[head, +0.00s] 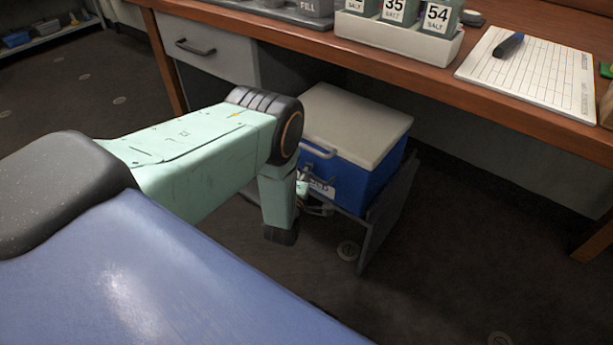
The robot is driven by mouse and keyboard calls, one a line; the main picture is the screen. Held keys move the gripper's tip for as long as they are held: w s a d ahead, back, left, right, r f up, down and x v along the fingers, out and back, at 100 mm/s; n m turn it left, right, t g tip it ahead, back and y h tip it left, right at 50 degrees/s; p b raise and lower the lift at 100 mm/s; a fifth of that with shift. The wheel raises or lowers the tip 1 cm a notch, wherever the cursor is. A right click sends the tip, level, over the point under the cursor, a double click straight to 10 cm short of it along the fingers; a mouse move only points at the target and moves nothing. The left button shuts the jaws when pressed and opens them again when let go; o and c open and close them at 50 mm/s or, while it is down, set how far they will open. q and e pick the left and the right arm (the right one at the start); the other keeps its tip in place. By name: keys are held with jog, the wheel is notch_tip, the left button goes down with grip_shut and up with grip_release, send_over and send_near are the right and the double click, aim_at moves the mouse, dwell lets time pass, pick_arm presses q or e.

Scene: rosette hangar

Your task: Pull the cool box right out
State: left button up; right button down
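The cool box (372,178) is blue with a pale lid (350,120) and stands under the desk in the head view. A light handle (319,151) shows on its front, at the upper left. A dark upright panel (385,222) runs along its lower right side. My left arm reaches in from the left and bends down in front of the box. My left gripper (316,198) is at the lower front of the box, partly hidden behind my arm. I cannot tell whether it is shut or touches anything. My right gripper is out of view.
The wooden desk (480,98) overhangs the box, with a drawer unit (212,57) to its left. A white rack of salt containers (398,36) and a gridded board (535,75) with a dark tool lie on top. The floor (450,280) at front right is clear.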

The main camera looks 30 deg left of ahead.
pick_arm(q)
jog(key=shift+c, duration=0.4)
grip_shut()
